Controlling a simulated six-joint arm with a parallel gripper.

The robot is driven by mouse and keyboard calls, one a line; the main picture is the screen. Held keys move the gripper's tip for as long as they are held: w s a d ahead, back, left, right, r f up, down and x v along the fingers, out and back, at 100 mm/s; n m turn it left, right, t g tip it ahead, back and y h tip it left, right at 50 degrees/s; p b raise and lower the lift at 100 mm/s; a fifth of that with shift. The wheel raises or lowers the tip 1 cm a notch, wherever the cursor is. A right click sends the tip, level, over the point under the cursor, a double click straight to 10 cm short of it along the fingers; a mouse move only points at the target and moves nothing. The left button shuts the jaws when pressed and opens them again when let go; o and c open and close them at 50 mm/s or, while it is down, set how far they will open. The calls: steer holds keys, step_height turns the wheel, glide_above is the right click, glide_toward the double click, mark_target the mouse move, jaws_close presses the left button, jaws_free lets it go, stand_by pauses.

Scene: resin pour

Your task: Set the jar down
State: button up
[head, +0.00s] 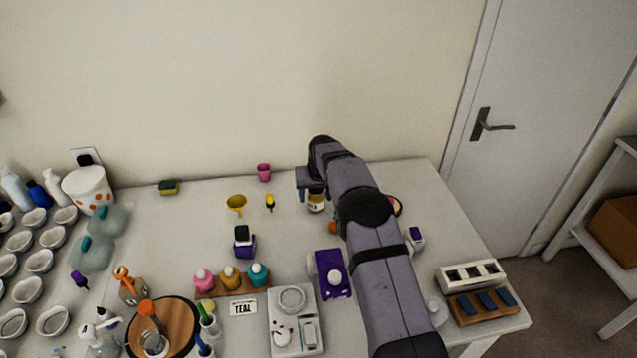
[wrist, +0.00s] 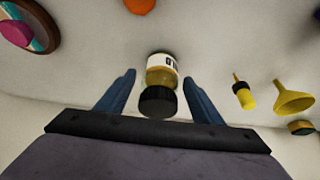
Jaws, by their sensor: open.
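The jar (head: 316,203) has amber contents, a white label and a dark lid. In the head view it is at the back of the table, just below my gripper (head: 311,184), which partly hides it. In the wrist view the jar (wrist: 161,72) is between the two blue fingers of my gripper (wrist: 159,78), its dark lid towards me. The fingers are spread, with a gap on each side of the jar. The jar looks upright on the table, though its base is hard to see.
A yellow funnel (head: 237,203) and a small yellow dropper bottle (head: 269,202) stand left of the jar. A pink cup (head: 264,172) is behind, near the wall. An orange object (head: 333,228) is close in front, partly behind my arm. Bare table lies around the jar.

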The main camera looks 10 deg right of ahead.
steer(key=b+v, duration=0.3)
steer(key=v, duration=0.7)
steer(key=shift+s+f, duration=0.1)
steer(key=s+d+f+m+g+h+p, duration=0.1)
steer(key=s+d+g, duration=0.15)
steer(key=s, duration=0.95)
steer(key=s+d+f+g+h+p, duration=0.15)
steer(key=s+d, duration=0.25)
steer(key=s, duration=0.9)
steer(key=s+a+f, duration=0.1)
steer(key=s, duration=0.4)
steer(key=s+a+f+y+b, duration=0.1)
steer(key=s+f, duration=0.1)
steer(key=s, duration=0.4)
steer(key=s+a+f+y+b, duration=0.1)
steer(key=s, duration=0.4)
steer(key=shift+s+f+n+g, duration=0.25)
steer(key=shift+s+n+g, duration=0.05)
steer(key=shift+n, duration=0.1)
step_height(320, 180, up, 13)
steer(key=a+p, duration=0.1)
steer(key=p, duration=1.1)
steer(key=shift+y, duration=0.25)
step_height(320, 180, down, 6)
steer(key=b, duration=0.5)
steer(key=shift+w+r, duration=0.15)
